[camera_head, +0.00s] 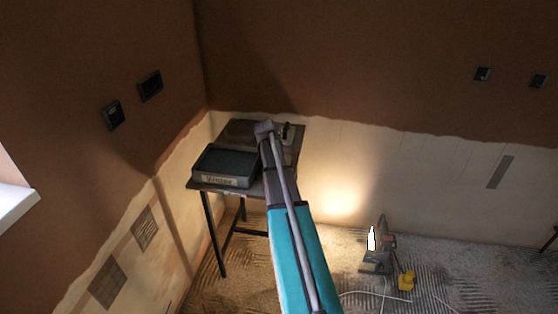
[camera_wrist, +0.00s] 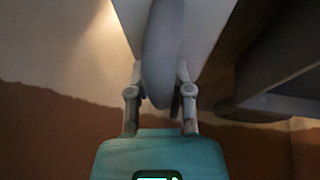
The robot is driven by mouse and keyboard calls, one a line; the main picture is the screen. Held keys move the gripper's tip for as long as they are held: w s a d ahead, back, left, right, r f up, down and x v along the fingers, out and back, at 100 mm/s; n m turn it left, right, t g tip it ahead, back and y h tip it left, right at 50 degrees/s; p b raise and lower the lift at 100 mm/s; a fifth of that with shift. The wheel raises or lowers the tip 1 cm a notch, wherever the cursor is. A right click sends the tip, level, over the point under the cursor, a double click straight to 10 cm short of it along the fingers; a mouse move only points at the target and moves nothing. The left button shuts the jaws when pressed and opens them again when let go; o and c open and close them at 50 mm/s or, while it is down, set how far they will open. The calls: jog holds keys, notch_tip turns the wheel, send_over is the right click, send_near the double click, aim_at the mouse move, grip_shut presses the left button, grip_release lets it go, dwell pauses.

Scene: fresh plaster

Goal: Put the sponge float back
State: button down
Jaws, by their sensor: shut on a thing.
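My gripper (camera_wrist: 160,92) is shut on a grey curved handle, which I take to be that of the sponge float (camera_wrist: 162,55). Its pale flat body shows behind the handle in the wrist view. In the head view my arm reaches over a small dark table (camera_head: 264,189) in the corner, and my gripper is mostly hidden behind the arm. A small pale and dark thing (camera_head: 287,133) shows just right of the arm's end; I cannot tell whether it is the float.
A black lettered tray (camera_head: 228,181) stands on the table's left side. A dark slab-like edge (camera_wrist: 285,85) is close on the right in the wrist view. A lit work lamp (camera_head: 372,240) and yellow thing (camera_head: 406,281) with cables are on the ridged floor.

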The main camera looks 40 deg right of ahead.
jog(key=shift+f, duration=0.25)
jog(key=c, duration=0.5)
grip_release()
jog(key=shift+r, duration=0.1)
jog(key=p+v, duration=0.2)
jog(key=shift+r, duration=0.4)
jog(key=p+v, duration=1)
jog(key=v, duration=0.1)
jog(key=shift+s+a+r+p, duration=0.1)
jog(key=shift+s+a+p, duration=0.1)
jog(key=shift+a+p, duration=0.1)
dwell(0.3)
jog(key=s+a+n+y, duration=0.1)
jog(key=s+a+n, duration=0.2)
jog(key=a, duration=0.9)
jog(key=s+a+f+n+y, duration=0.1)
jog(key=s+a+n+y, duration=0.1)
jog(key=s+a, duration=0.5)
jog(key=s+a+n+g+y, duration=0.1)
jog(key=s+a+n, duration=0.3)
jog(key=a, duration=1.4)
jog(key=shift+s+a+f+y, duration=0.15)
jog(key=shift+s+f+y, duration=0.25)
